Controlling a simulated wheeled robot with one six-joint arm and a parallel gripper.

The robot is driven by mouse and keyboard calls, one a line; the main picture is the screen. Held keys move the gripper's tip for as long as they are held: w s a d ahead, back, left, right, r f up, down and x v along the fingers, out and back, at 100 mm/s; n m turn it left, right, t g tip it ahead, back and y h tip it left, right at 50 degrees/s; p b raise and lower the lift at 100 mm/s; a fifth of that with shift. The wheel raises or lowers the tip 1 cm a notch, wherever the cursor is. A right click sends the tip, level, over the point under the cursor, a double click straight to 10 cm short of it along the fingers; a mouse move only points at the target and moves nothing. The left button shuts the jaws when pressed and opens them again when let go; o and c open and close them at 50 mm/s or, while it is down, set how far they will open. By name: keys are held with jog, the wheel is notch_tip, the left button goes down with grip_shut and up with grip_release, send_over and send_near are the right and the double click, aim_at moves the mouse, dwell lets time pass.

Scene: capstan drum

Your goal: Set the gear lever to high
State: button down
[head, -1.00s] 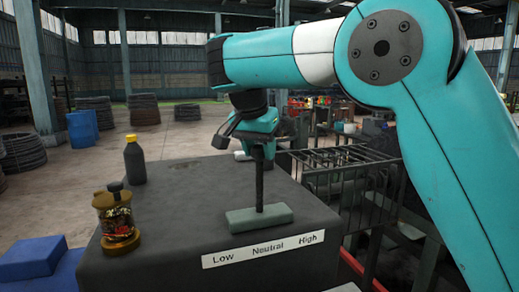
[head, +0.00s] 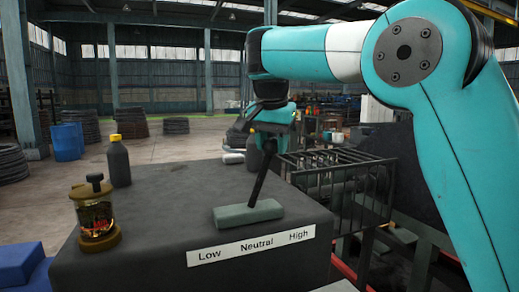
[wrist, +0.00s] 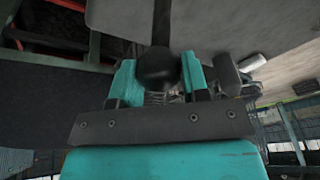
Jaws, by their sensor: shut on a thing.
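The gear lever (head: 262,178) is a dark rod rising from a grey-green base block (head: 248,214) on a dark cabinet top. It tilts to the right, toward the High side of the white label (head: 251,245) reading Low, Neutral, High. My gripper (head: 272,140) is at the lever's top. In the wrist view my gripper (wrist: 157,75) is shut on the lever's round black knob (wrist: 157,68), with a teal finger on each side. The knob is mostly hidden by the gripper in the head view.
A black bottle with a yellow cap (head: 118,161) and a brass-and-glass jar (head: 95,213) stand on the left of the cabinet top (head: 165,212). A dark metal rack (head: 340,180) stands close on the right. Blue blocks (head: 20,270) lie at lower left.

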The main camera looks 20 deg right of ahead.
jog(key=shift+d+f+b, duration=0.25)
jog(key=shift+d+f, duration=0.05)
jog(key=shift+d, duration=0.3)
jog(key=shift+d+f+b, duration=0.25)
jog(key=shift+d+f, duration=0.05)
jog(key=shift+d, duration=0.3)
jog(key=shift+d+f, duration=0.1)
jog(key=shift+d, duration=0.05)
jog(key=c, duration=1)
grip_release()
jog(key=shift+c, duration=0.2)
jog(key=o, duration=0.4)
jog(key=shift+d, duration=0.25)
jog(key=p+v, duration=1.2)
jog(key=v, duration=0.5)
jog(key=shift+a+r+p, duration=0.25)
jog(key=shift+r+p, duration=0.05)
jog(key=shift+p, duration=0.1)
jog(key=shift+f, duration=0.1)
